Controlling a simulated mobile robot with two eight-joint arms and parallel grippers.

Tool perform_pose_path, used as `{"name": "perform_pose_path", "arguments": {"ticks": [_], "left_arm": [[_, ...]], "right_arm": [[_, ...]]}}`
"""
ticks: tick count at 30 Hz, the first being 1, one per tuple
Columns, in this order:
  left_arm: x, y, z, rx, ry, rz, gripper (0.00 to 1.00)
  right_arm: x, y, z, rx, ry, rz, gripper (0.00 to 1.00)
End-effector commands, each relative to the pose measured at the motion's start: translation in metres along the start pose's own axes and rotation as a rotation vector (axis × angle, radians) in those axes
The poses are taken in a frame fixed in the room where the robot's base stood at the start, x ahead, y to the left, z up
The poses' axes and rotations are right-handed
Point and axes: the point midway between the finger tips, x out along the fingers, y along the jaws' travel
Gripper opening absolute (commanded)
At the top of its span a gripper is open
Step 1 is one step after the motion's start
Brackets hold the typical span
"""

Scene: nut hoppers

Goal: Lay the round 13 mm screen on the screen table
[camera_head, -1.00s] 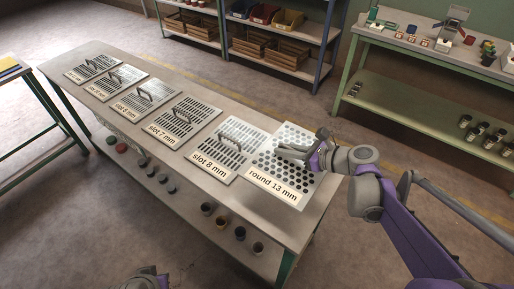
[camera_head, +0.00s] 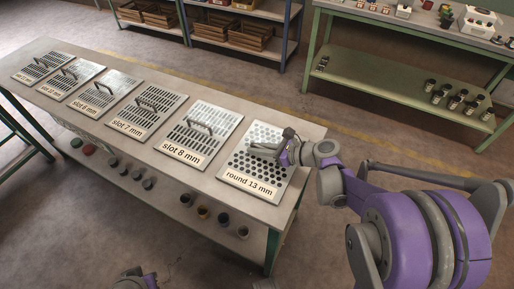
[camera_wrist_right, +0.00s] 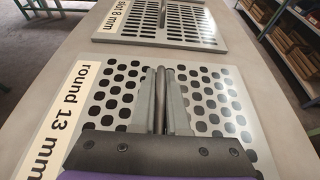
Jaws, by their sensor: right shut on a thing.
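The round 13 mm screen (camera_head: 240,168) is a grey metal plate with round holes and a label strip. It appears flat at the right end of the long metal table (camera_head: 310,133), beside the slot 8 mm screen; whether it touches the top I cannot tell. My right gripper (camera_head: 264,149) is shut on the bar handle of this screen. In the right wrist view the fingers (camera_wrist_right: 165,100) close around the handle, above the screen (camera_wrist_right: 225,100). My left gripper (camera_head: 136,276) shows only partly at the bottom edge; its jaws are unclear.
The slot 8 mm screen (camera_head: 215,112) lies close to the left, then the slot 7 mm screen (camera_head: 125,118) and several more in a row. Cups (camera_head: 203,211) stand below the table's front edge. A green bench (camera_head: 395,85) stands behind, across open floor.

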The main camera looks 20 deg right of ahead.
Motion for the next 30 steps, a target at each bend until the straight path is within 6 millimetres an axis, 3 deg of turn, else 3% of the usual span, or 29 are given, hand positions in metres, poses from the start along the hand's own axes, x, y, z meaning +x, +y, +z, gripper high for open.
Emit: {"name": "perform_pose_path", "arguments": {"ticks": [3, 4, 9, 20, 23, 30], "left_arm": [[0.003, 0.0, 0.001, 0.0, -0.001, 0.0, 0.0], [0.004, 0.0, 0.002, 0.0, -0.001, 0.0, 0.0], [0.003, 0.0, 0.001, 0.0, -0.001, 0.0, 0.0], [-0.002, 0.0, -0.001, 0.0, 0.001, 0.0, 0.0], [-0.003, 0.0, -0.001, 0.0, 0.001, 0.0, 0.0], [-0.011, 0.0, -0.005, 0.0, 0.004, 0.0, 0.0]], "right_arm": [[0.002, 0.0, -0.004, 0.001, -0.001, 0.0, 0.0], [0.002, 0.0, -0.004, 0.0, 0.0, 0.0, 0.14], [0.001, 0.0, -0.003, 0.0, 0.0, 0.0, 0.42], [-0.001, 0.0, 0.002, 0.0, 0.0, 0.0, 0.42], [-0.015, -0.001, 0.001, 0.001, 0.001, -0.003, 0.42], [-0.067, -0.002, 0.001, 0.001, 0.001, -0.006, 0.42]]}}
